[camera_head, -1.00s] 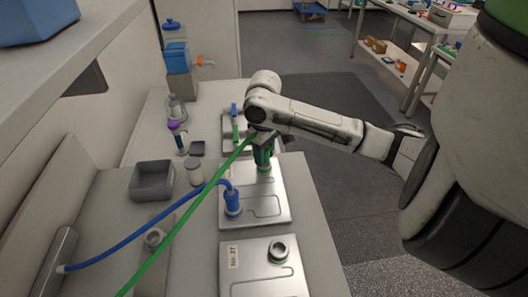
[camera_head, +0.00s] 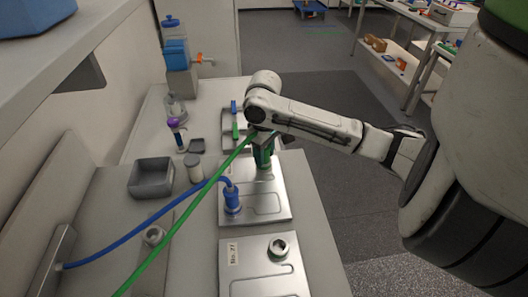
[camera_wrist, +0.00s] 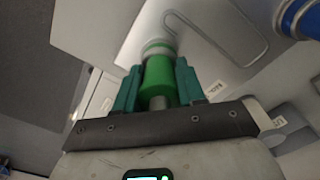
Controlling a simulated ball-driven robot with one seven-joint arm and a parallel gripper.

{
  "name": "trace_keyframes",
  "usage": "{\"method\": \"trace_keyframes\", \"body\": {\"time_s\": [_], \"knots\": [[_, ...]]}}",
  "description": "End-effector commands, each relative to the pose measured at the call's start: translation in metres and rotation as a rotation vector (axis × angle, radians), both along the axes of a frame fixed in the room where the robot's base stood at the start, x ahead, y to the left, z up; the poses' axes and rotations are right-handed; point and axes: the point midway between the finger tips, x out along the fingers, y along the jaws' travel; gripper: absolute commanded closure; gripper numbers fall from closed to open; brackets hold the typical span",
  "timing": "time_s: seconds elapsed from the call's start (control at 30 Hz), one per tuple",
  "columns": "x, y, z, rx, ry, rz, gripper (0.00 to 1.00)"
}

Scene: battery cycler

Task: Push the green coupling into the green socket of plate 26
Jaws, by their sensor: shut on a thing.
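My gripper (camera_head: 264,154) is shut on the green coupling (camera_wrist: 158,78), whose body shows between the teal fingers in the wrist view. The coupling points down at the middle metal plate (camera_head: 262,207), over its far right part. In the wrist view, its far end meets a pale collar with a green ring, the green socket (camera_wrist: 156,43). The two look in line and touching or nearly so; I cannot tell how deep the coupling sits. The plate (camera_wrist: 205,22) also shows in the wrist view; its label is too small to read surely. The green hose (camera_head: 185,215) runs from the gripper to the lower left.
A blue coupling (camera_head: 232,201) with a blue hose (camera_head: 130,240) stands on the same plate. The nearer plate (camera_head: 262,285), labelled 27, has an empty socket (camera_head: 279,246). A grey bin (camera_head: 151,179) and a white-capped jar (camera_head: 193,168) stand left. Another plate lies behind.

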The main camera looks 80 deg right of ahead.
Motion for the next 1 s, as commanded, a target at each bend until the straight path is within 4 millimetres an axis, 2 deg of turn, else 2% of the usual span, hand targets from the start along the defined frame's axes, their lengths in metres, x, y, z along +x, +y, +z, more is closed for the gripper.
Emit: {"method": "trace_keyframes", "body": {"time_s": [0.13,0.17,0.4,0.47,0.63,0.83,1.0], "knots": [[-0.0001,0.0000,0.0001,0.000,0.001,0.000,1.00],[-0.0001,0.0000,0.0001,0.000,0.001,0.000,0.59],[0.0000,-0.0001,0.0004,0.000,0.000,0.000,0.36],[0.0000,-0.0001,0.0004,0.000,0.000,0.000,0.31],[-0.0001,0.0000,0.0003,0.000,0.000,0.000,0.30],[-0.0001,0.0000,0.0003,0.000,0.000,0.000,0.11],[0.0000,-0.0001,0.0004,0.000,0.000,0.000,0.10]]}}
